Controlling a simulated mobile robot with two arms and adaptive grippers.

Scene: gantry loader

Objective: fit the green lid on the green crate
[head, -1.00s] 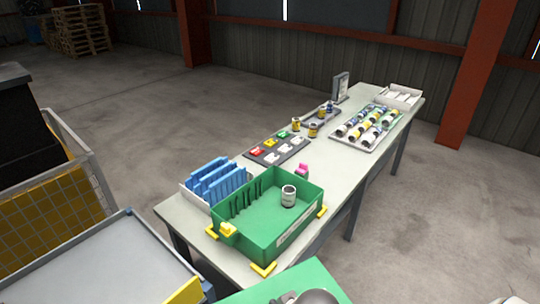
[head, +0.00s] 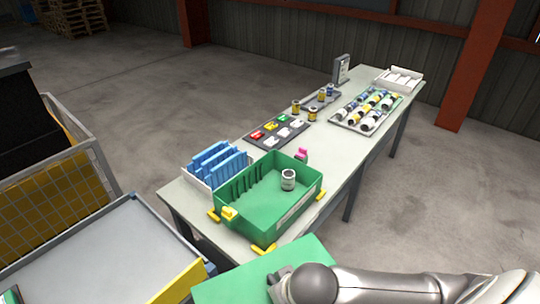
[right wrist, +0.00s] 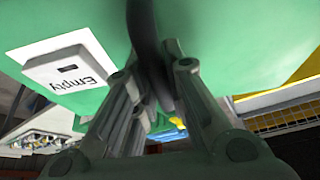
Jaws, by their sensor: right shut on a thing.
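The green crate (head: 290,212) stands open on the near end of the long table, with yellow clips at its corners. A grey-and-white can (head: 288,179) stands inside it, and dividers line its left part. The flat green lid (head: 235,290) is at the bottom of the head view, in front of the crate and apart from it. My right gripper (head: 275,277) is shut on the lid; in the right wrist view its fingers (right wrist: 160,85) close around a dark curved handle on the green lid (right wrist: 245,35). My left gripper is not in view.
A white bin of blue dividers (head: 185,187) stands left of the crate. A pink-topped item (head: 301,156) is close behind it. A dark tray of coloured pieces (head: 278,132) and a tray of cans (head: 366,112) stand farther back. A grey-topped cart (head: 95,255) is at left.

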